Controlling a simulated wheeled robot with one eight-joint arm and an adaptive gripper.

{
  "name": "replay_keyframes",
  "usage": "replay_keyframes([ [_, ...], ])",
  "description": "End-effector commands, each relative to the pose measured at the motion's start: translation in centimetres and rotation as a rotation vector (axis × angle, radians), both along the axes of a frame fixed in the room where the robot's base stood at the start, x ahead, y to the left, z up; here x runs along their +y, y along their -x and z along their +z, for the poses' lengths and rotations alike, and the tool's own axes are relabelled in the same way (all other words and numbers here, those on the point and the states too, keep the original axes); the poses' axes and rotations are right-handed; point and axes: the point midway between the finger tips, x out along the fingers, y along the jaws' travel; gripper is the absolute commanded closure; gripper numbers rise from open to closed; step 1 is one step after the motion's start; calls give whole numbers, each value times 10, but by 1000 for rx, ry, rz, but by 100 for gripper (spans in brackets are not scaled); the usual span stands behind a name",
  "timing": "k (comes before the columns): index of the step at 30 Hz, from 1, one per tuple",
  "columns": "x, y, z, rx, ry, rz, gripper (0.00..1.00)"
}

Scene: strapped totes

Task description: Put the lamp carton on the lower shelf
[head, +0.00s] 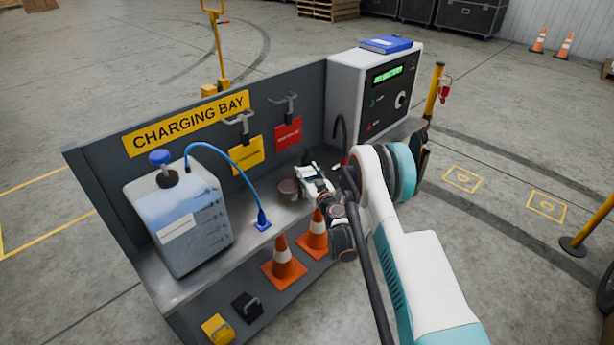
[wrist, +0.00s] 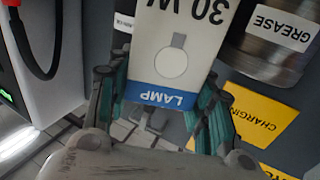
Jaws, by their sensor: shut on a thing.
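The lamp carton (wrist: 168,62) is white with a blue band reading LAMP, a bulb drawing and "30 W". It fills the upper middle of the wrist view, between the teal fingers of my gripper (wrist: 160,108), which is shut on it. In the head view the carton (head: 316,178) shows small and partly hidden by my gripper (head: 325,192), over the right part of the upper shelf (head: 245,248). I cannot tell whether it touches that shelf.
A grease tin (head: 289,189) stands close left of the carton. Two orange cones (head: 284,268) (head: 315,238), a black block (head: 247,307) and a yellow block (head: 217,329) sit low along the front. A blue-capped container (head: 180,225) stands left, a charger cabinet (head: 350,95) right.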

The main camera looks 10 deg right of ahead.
Motion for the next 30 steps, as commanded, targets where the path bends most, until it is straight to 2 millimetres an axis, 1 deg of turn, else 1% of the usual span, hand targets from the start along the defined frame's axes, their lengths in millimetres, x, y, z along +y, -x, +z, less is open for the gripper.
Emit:
replay_keyframes([
  [5,0,0,2,0,0,0,77],
  [9,0,0,-1,0,0,0,77],
  [10,0,0,-1,0,0,0,45],
  [12,0,0,-1,0,0,0,32],
  [30,-2,1,2,0,0,0,32],
])
